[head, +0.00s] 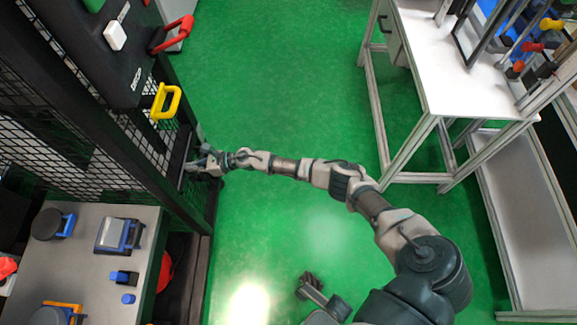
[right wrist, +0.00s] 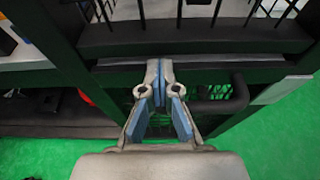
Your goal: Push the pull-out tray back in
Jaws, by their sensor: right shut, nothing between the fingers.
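My right gripper (head: 189,166) reaches left to the dark tower frame, low beside its mesh wall. In the right wrist view its fingers (right wrist: 160,66) are closed together, with nothing between them. The fingertips are at a dark horizontal front piece, which I take to be the pull-out tray (right wrist: 205,75), with a black loop handle (right wrist: 236,92) to their right. I cannot tell whether they touch it. In the head view the arm and frame mostly hide the tray. At the bottom edge, a grey piece of mine may be the left gripper; its jaws are unclear.
A yellow handle (head: 167,101) and a red handle (head: 172,35) stick out from the tower above. A grey table (head: 80,260) with blue devices stands at lower left. A white workbench (head: 462,85) is at right. Green floor between is clear.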

